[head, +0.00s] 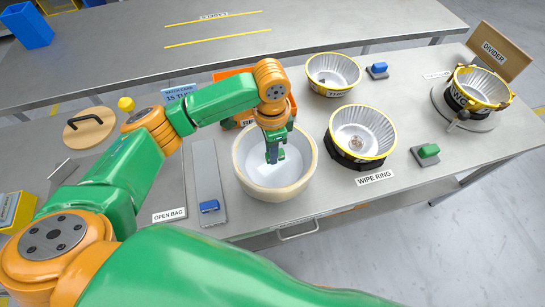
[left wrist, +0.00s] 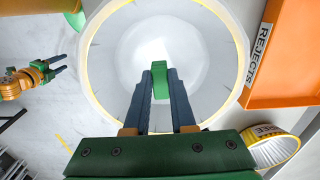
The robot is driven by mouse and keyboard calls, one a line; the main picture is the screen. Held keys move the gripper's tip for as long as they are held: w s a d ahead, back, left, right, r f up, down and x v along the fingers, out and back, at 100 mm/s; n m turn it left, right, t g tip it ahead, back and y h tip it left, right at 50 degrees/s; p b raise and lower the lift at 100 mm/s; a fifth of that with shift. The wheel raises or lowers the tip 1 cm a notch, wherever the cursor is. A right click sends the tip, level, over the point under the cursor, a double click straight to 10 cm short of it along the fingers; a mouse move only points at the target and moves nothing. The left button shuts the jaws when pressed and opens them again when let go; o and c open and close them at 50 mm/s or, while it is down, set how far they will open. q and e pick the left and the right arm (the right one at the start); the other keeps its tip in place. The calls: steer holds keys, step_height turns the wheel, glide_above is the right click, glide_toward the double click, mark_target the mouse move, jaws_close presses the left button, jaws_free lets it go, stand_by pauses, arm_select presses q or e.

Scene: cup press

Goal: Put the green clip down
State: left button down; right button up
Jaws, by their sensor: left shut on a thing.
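My left gripper (head: 273,152) points down into a wide bowl (head: 248,163) with a white inside and a pale rim. In the left wrist view its two dark fingers (left wrist: 160,85) are shut on a green clip (left wrist: 160,80). The clip is over the white inside of the bowl (left wrist: 118,60); I cannot tell whether it touches the bottom. A similar green piece (head: 428,151) sits on a small grey plate at the right. My right gripper (left wrist: 60,64) shows at the left edge of the left wrist view, its fingers apart and empty.
An orange rejects bin (left wrist: 285,55) stands behind the bowl. Two yellow-rimmed cups (head: 333,72) (head: 385,125) are to its right, one above the WIPE RING label. A grey strip with a blue piece (head: 209,206) lies left of the bowl. A press-like stand (head: 472,105) is far right.

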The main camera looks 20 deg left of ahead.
arm_select(q)
step_height(320, 180, down, 3)
steer(key=shift+w+a+f+p, duration=0.1)
steer(key=shift+a+f+p, duration=0.1)
steer(key=shift+p, duration=0.1)
steer(key=shift+d, duration=0.1)
steer(key=shift+f, duration=0.1)
steer(key=c, duration=0.8)
jaws_free()
steer(key=shift+o, duration=0.2)
step_height(320, 180, up, 12)
steer(key=shift+r, duration=0.15)
